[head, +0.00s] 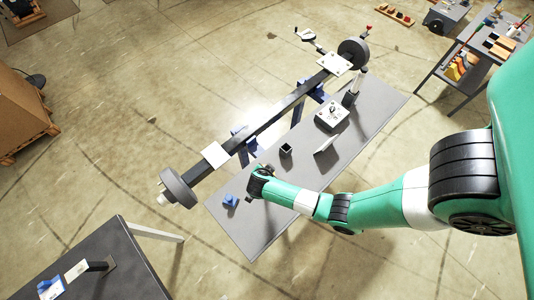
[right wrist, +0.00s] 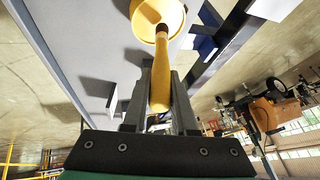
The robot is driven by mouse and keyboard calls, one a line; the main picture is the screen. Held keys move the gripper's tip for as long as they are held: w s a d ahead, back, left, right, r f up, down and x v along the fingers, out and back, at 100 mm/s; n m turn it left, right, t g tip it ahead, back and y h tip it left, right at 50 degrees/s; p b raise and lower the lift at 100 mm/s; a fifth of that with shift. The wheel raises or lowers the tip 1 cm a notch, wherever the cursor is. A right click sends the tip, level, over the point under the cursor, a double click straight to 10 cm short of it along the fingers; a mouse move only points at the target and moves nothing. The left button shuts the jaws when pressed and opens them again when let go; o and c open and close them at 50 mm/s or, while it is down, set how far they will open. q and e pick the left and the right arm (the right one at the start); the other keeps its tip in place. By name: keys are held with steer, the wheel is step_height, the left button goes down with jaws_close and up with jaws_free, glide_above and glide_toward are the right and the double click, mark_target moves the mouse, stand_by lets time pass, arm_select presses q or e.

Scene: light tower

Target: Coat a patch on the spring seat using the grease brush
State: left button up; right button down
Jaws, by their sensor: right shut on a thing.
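My right gripper (head: 259,185) is low over the grey table near its left end. In the right wrist view, the right gripper (right wrist: 160,85) is shut on the yellow handle (right wrist: 160,80) of the grease brush. Beyond the handle is a brown part, which meets a round yellow cup (right wrist: 155,12); I cannot tell whether the brush tip is inside it. The brush and cup are hidden in the head view. A long dark axle beam has two pale flat plates, one near (head: 215,154) and one far (head: 334,64); these look like spring seats. My left gripper is not in view.
The grey table (head: 240,230) carries a blue part (head: 230,201), a small black box (head: 286,149), a leaning grey plate (head: 326,144) and a white box (head: 332,115). Blue stands (head: 243,143) hold the beam alongside. A round hub (head: 178,187) is at its near end.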

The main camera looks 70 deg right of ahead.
steer(key=shift+f+b, duration=0.3)
steer(key=shift+f, duration=0.2)
stand_by(0.9)
steer(key=shift+f+p, duration=0.15)
steer(key=shift+p, duration=0.2)
stand_by(1.5)
step_height(320, 180, up, 5)
steer(key=p, duration=0.6)
steer(key=shift+r, duration=1.1)
